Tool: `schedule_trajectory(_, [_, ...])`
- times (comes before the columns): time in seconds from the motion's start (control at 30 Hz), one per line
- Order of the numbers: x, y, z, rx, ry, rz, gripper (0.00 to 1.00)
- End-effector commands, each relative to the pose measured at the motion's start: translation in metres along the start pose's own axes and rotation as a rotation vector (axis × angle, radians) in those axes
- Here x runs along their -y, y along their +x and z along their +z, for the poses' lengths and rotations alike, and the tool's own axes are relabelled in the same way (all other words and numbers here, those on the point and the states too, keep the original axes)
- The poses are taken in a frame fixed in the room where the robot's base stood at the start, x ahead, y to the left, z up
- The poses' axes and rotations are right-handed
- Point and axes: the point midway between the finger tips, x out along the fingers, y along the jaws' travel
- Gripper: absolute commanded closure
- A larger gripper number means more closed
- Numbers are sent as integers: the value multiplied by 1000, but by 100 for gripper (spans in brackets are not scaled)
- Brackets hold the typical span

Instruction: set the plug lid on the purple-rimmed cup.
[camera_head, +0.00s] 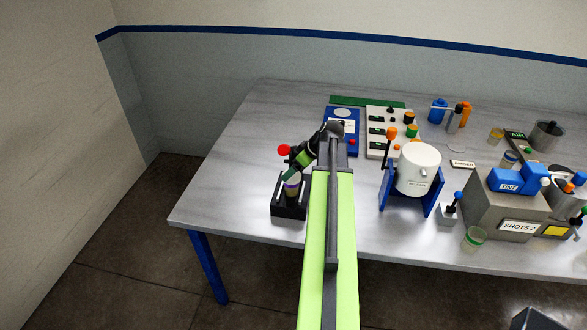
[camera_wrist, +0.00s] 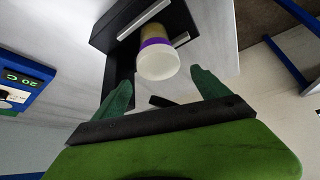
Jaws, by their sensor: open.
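The purple-rimmed cup (camera_wrist: 155,43) stands in a black holder (camera_wrist: 105,38); its purple band shows below a pale round piece, which looks like the plug lid (camera_wrist: 158,63). The lid covers the cup's mouth and appears in line with it; I cannot tell how deep it sits. In the head view the purple band (camera_head: 291,189) shows in the holder (camera_head: 288,212) under my gripper (camera_head: 294,168). In the wrist view my gripper's green fingers (camera_wrist: 160,77) are apart, one on each side of the lid's near end, with nothing visible clamped between them.
A white drum in a blue stand (camera_head: 418,168) is right of my arm. A blue panel (camera_head: 342,120) and a grey control box (camera_head: 385,125) stand behind. The grey SHOTS 2 box (camera_head: 507,205) is farther right. The table's left side (camera_head: 225,160) is clear.

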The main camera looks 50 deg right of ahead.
Motion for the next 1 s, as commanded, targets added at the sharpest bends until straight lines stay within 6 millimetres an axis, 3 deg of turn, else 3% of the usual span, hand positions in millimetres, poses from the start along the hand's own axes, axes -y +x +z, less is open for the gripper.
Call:
schedule_trajectory(0.03, [1, -20, -5, 0, 2, 1, 15])
schedule_trajectory(0.2, [1, -66, -6, 0, 3, 2, 15])
schedule_trajectory(0.4, [0, -106, -4, 0, 2, 1, 15])
schedule_trajectory(1.0, [0, -108, 0, 0, 1, 0, 15])
